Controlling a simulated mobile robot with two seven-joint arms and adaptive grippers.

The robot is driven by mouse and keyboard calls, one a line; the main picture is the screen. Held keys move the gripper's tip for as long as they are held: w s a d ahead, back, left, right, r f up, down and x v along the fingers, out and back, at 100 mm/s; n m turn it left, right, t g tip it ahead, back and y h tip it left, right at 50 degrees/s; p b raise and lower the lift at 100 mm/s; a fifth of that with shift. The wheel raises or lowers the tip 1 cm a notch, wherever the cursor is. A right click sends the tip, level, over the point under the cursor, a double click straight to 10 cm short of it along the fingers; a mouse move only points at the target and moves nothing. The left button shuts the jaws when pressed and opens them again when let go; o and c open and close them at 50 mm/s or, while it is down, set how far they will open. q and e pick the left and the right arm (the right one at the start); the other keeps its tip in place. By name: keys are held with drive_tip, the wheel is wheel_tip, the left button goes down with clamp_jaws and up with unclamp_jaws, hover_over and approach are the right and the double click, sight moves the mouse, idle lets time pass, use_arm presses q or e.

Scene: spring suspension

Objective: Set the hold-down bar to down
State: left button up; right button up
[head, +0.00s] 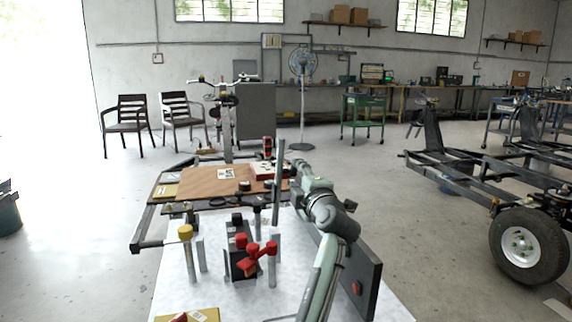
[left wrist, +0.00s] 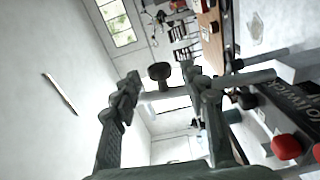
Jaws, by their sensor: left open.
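The hold-down bar appears to be the tall grey upright bar (head: 277,195) at the right rear of the bench fixture. In the left wrist view, which is turned sideways, what looks like this bar (left wrist: 250,80) runs across toward the fingers, with a dark round knob (left wrist: 160,72) close by. My left gripper (head: 292,182) is beside the bar's upper part in the head view. In the wrist view its two fingers (left wrist: 165,85) are spread, with the knob and bar end seen between them. I cannot tell whether they touch. My right gripper is not in view.
Red knobs (head: 270,248) stand on a black block on the white bench. A yellow-topped post (head: 185,232) stands left of them. A brown board (head: 200,182) lies behind. A dark upright panel (head: 362,280) is right of my arm. A vehicle frame (head: 470,170) stands at the right.

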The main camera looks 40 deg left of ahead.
use_arm(q)
drive_tip(key=shift+w+a+r, duration=0.1)
drive_tip(key=shift+w+a, duration=0.15)
drive_tip(key=shift+a, duration=0.1)
drive_tip(key=p+x, duration=0.1)
drive_tip(key=x, duration=0.5)
drive_tip(key=shift+w+a+p, duration=0.25)
drive_tip(key=shift+a+p, duration=0.05)
drive_tip(key=shift+p, duration=0.1)
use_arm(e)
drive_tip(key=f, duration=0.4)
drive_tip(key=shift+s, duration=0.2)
use_arm(q)
drive_tip(key=shift+c, duration=0.3)
clamp_jaws()
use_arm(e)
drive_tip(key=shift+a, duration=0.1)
